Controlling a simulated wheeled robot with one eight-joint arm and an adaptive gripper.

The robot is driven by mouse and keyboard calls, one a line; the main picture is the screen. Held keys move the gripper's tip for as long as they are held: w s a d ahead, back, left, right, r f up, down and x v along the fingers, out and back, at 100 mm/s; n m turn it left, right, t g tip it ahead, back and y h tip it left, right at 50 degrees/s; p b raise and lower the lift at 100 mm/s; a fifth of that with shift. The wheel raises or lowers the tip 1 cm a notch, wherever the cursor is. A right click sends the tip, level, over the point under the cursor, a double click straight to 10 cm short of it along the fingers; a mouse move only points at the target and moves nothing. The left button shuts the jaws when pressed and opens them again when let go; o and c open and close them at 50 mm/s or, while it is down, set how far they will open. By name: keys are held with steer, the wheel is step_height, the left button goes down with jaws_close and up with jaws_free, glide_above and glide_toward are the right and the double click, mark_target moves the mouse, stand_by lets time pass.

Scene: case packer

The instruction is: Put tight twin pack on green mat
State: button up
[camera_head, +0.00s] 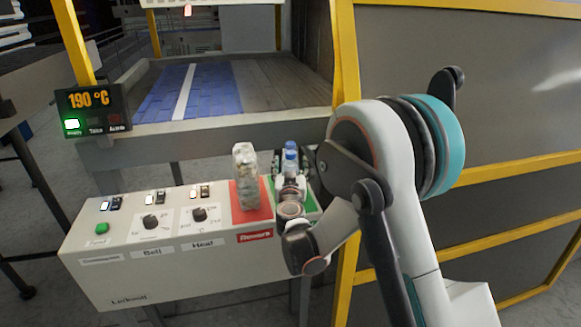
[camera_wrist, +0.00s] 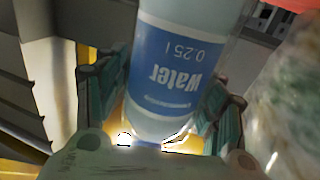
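A clear bottle pack with a blue "Water 0.25 l" label (camera_wrist: 165,75) fills the middle of the wrist view, upside down in the picture. In the head view its blue top (camera_head: 290,148) shows above my gripper (camera_head: 290,184), over the green mat (camera_head: 309,203). The fingers of my gripper (camera_wrist: 160,115) stand on both sides of the bottle, close to it. Whether they press on it is not clear. Its lower end and any second bottle are hidden. The green mat is mostly covered by my gripper and arm.
A crumpled clear-wrapped pack (camera_head: 246,180) stands upright on the red mat (camera_head: 252,215), just left of the green mat; it shows blurred in the wrist view (camera_wrist: 290,105). The control box (camera_head: 150,265) carries knobs and switches. A blue-slatted conveyor (camera_head: 190,92) lies behind.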

stand_by(0.3)
steer(key=s, duration=1.2)
steer(key=shift+d, duration=0.25)
steer(key=shift+s, duration=0.1)
steer(key=s+b, duration=0.4)
steer(key=s, duration=0.3)
steer(key=shift+s, duration=0.4)
steer(key=shift+d, duration=0.1)
step_height(320, 180, up, 10)
steer(key=s+p, duration=0.3)
steer(key=p, duration=0.4)
steer(key=shift+d, duration=0.4)
